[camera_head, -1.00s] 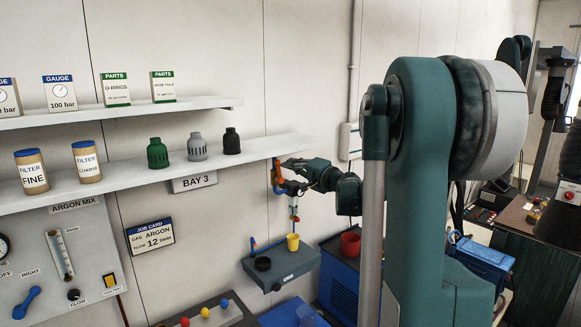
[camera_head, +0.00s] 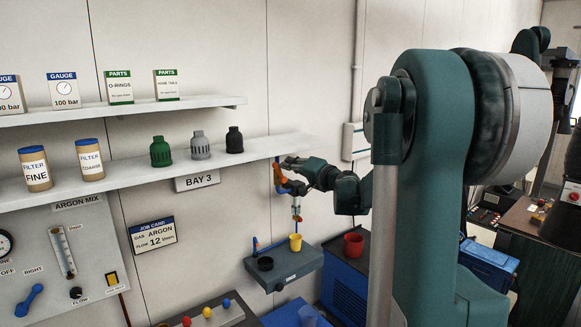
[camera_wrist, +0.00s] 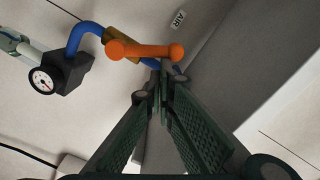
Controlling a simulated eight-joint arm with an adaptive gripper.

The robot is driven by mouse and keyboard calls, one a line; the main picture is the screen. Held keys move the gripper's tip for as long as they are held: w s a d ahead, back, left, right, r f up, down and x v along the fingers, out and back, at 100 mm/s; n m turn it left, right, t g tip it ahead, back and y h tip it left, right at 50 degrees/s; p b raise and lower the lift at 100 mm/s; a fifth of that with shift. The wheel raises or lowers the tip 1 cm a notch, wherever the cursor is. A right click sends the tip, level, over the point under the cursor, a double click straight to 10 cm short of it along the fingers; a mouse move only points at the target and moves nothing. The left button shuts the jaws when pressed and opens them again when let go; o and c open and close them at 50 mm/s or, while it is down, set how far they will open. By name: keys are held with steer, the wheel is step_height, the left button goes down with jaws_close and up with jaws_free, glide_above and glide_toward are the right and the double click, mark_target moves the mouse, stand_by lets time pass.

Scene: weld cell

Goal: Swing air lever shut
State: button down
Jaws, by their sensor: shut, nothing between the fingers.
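The air lever (camera_wrist: 147,51) is an orange bar with rounded ends. In the wrist view it lies across a brass valve body (camera_wrist: 117,42) on a blue pipe (camera_wrist: 83,34), under an "AIR" label (camera_wrist: 179,19). In the head view the orange lever (camera_head: 279,178) is small, below the shelf. My gripper (camera_wrist: 161,70) is shut and empty. Its fingertips are close to the right half of the lever in the wrist view; I cannot tell whether they touch. My gripper also shows in the head view (camera_head: 287,164), beside the lever.
A pressure gauge (camera_wrist: 42,80) hangs on the pipe's left. The shelf (camera_head: 130,176) with filters and caps runs close to my gripper.

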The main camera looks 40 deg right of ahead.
mark_target(277, 167)
steer(key=a+n+b, duration=0.1)
steer(key=a+n, duration=0.1)
steer(key=n, duration=0.1)
steer(key=a+f+n, duration=0.1)
steer(key=a+n, duration=0.1)
steer(key=n, duration=0.1)
steer(key=shift+b, duration=0.35)
steer(key=a+f+n, duration=0.1)
steer(key=n, duration=0.1)
steer(key=a+f+n+b, duration=0.1)
steer(key=n, duration=0.1)
steer(key=shift+a+h, duration=0.2)
steer(key=shift+h, duration=0.1)
steer(key=shift+a+f+b, duration=0.1)
steer(key=shift+f+b, duration=0.1)
steer(key=shift+b, duration=0.1)
steer(key=shift+r, duration=0.15)
steer(key=r+p, duration=0.1)
steer(key=r, duration=0.1)
steer(key=s+r+p, duration=0.1)
steer(key=r, duration=0.1)
steer(key=s, duration=1)
